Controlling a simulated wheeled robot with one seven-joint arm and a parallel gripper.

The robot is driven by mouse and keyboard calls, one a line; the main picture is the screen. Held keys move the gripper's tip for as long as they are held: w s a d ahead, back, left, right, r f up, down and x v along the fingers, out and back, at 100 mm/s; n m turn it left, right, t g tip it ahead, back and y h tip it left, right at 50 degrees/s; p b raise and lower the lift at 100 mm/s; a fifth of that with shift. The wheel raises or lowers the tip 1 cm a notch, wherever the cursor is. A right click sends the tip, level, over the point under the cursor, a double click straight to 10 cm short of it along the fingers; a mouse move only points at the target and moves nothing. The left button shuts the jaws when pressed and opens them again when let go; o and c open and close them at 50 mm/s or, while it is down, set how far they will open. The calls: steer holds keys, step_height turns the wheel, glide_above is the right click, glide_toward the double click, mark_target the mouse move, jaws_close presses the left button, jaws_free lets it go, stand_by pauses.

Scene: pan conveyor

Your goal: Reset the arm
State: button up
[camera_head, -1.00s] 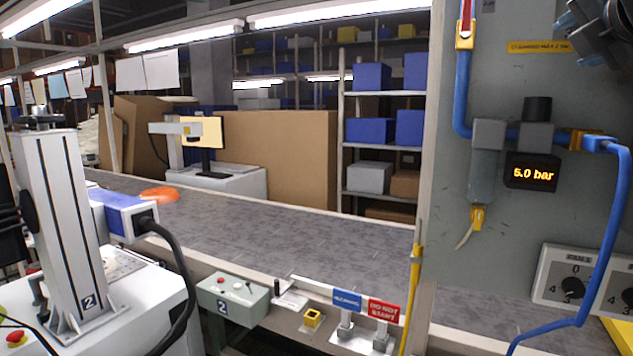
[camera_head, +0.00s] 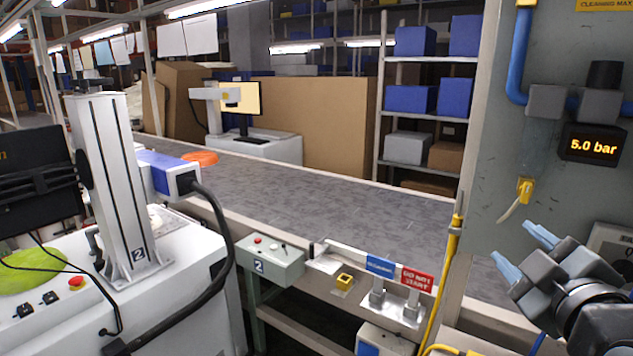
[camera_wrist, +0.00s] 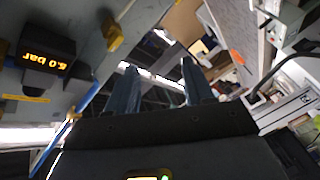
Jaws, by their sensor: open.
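My gripper (camera_head: 523,254) is at the lower right of the head view, in front of the grey panel (camera_head: 550,200). Its two blue-grey fingers are apart, with nothing between them. In the wrist view the fingers of my gripper (camera_wrist: 160,85) also stand apart and empty. No object touches them that I can see. The rest of my arm runs out of the head view at the right edge.
A pressure display (camera_head: 592,146) and blue hose (camera_head: 514,60) are on the panel. A grey conveyor (camera_head: 330,203) carries an orange pan (camera_head: 200,158) at its far end. A white machine (camera_head: 110,180), a control box (camera_head: 270,258) and red and blue signs (camera_head: 417,281) stand along the near side.

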steer(key=s+a+f+m+g, duration=0.1)
steer(key=s+a+f+m, duration=0.2)
steer(key=s+f, duration=0.5)
steer(key=s+a+f+m, duration=0.3)
steer(key=s+a+f, duration=0.1)
steer(key=s+f, duration=0.4)
steer(key=s+m+g+y, duration=0.1)
steer(key=s+m, duration=0.2)
steer(key=s, duration=2.1)
steer(key=shift+d+f+m+y, duration=0.3)
steer(key=shift+f+m+y, duration=0.1)
steer(key=shift+s, duration=0.1)
